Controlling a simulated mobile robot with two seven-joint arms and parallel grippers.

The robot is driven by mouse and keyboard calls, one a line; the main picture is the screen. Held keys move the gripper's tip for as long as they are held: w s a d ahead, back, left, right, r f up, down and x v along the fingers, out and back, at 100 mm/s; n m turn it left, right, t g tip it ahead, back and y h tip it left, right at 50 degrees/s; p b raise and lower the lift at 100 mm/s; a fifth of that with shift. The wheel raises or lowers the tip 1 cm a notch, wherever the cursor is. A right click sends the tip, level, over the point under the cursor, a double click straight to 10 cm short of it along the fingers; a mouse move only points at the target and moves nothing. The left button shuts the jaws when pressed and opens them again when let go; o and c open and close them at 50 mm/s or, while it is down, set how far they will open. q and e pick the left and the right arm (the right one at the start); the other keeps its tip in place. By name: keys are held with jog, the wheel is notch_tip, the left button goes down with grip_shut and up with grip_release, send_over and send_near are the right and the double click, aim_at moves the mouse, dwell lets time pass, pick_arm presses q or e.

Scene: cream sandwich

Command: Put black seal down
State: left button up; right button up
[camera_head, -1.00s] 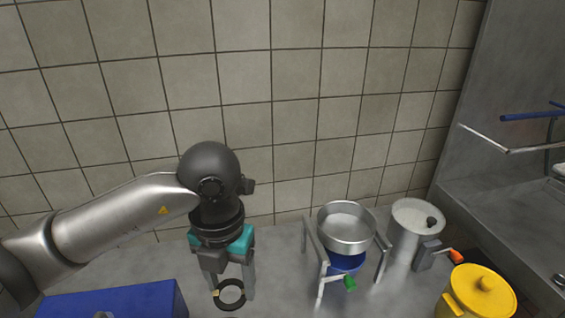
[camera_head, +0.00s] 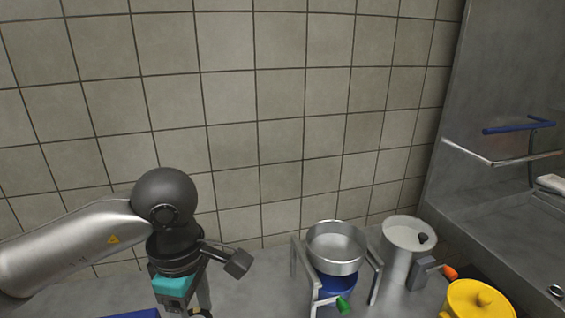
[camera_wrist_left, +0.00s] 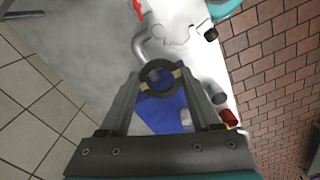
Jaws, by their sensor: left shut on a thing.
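The black seal is a dark ring (camera_wrist_left: 158,62), shown in the left wrist view between the two fingertips of my left gripper (camera_wrist_left: 160,77). The gripper is shut on it, with small tan patches where the fingers meet the ring. In the head view my left gripper (camera_head: 187,303) is at the bottom edge, left of centre, and the seal is almost wholly cut off there. A blue surface (camera_wrist_left: 168,113) lies beyond the ring in the wrist view; I cannot tell whether they touch. My right gripper is not in view.
A metal bowl (camera_head: 337,240) on a stand with a blue part (camera_head: 335,286) is right of my left gripper. A metal cylinder (camera_head: 407,235) and a yellow lidded pot (camera_head: 477,300) stand farther right. A tiled wall (camera_head: 240,130) is behind. Grey counter lies between gripper and stand.

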pick_arm(q)
jog(key=m+b, duration=0.1)
jog(key=m, duration=0.4)
jog(key=a+f+m+b, duration=0.1)
jog(key=m, duration=0.5)
jog(key=a+m, duration=0.1)
jog(key=m, duration=0.4)
jog(key=shift+s+a+f+b, duration=0.2)
jog(key=shift+s+f+b, duration=0.1)
jog(key=shift+s+b, duration=0.1)
